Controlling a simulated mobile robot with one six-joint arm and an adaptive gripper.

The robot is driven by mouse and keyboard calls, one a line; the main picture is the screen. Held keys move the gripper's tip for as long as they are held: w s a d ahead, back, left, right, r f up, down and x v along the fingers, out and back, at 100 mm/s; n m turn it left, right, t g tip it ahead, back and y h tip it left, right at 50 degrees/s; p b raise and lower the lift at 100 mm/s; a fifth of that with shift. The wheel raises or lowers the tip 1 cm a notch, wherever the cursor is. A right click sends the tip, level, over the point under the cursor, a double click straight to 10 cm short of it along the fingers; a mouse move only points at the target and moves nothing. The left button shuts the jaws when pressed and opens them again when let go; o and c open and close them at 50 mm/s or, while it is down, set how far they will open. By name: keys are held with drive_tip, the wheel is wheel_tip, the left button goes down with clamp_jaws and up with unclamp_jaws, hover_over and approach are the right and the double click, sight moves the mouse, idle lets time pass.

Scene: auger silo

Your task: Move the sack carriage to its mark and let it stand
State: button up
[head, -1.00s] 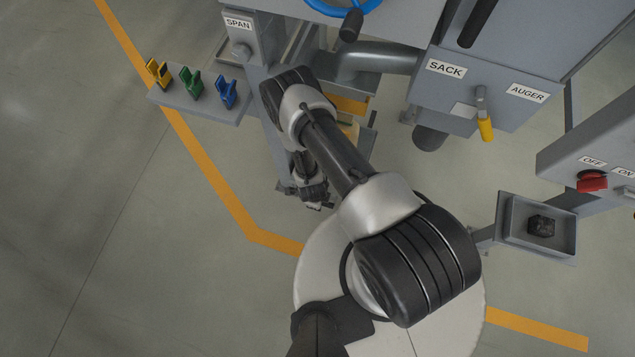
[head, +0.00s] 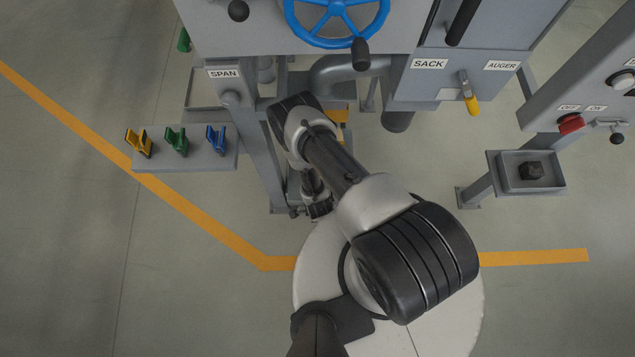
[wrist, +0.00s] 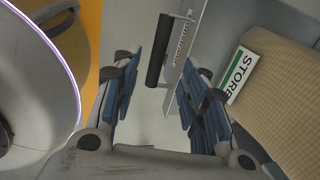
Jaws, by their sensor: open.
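In the wrist view my gripper (wrist: 160,78) is open, with a blue-padded finger on each side of the picture. A black cylindrical grip (wrist: 159,52) appears in the gap between the fingers, beside a pale bar with a marked scale (wrist: 184,45). I cannot tell whether the fingers touch it. A tan woven sack (wrist: 287,105) with a green and white STORE label (wrist: 243,74) is to the right. In the head view my gripper (head: 319,211) hangs low beside the machine's leg. My arm covers most of that area, and neither the carriage as a whole nor its mark is clear.
A machine with a blue handwheel (head: 338,15) and a yellow-tipped SACK lever (head: 469,95) stands ahead. A shelf with coloured clips (head: 176,141) is left. A tray (head: 526,172) and a switch box with a red knob (head: 571,124) are right. Floor is open at lower left.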

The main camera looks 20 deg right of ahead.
drive_tip(key=f+b, duration=0.1)
drive_tip(key=f, duration=0.2)
drive_tip(key=w+f+b, duration=0.1)
drive_tip(key=f+b, duration=0.1)
drive_tip(key=f, duration=0.2)
drive_tip(key=w+f+b, duration=0.1)
drive_tip(key=f, duration=0.2)
drive_tip(key=shift+d+f, duration=0.2)
drive_tip(key=shift+d, duration=0.1)
drive_tip(key=shift+c, duration=0.6)
clamp_jaws()
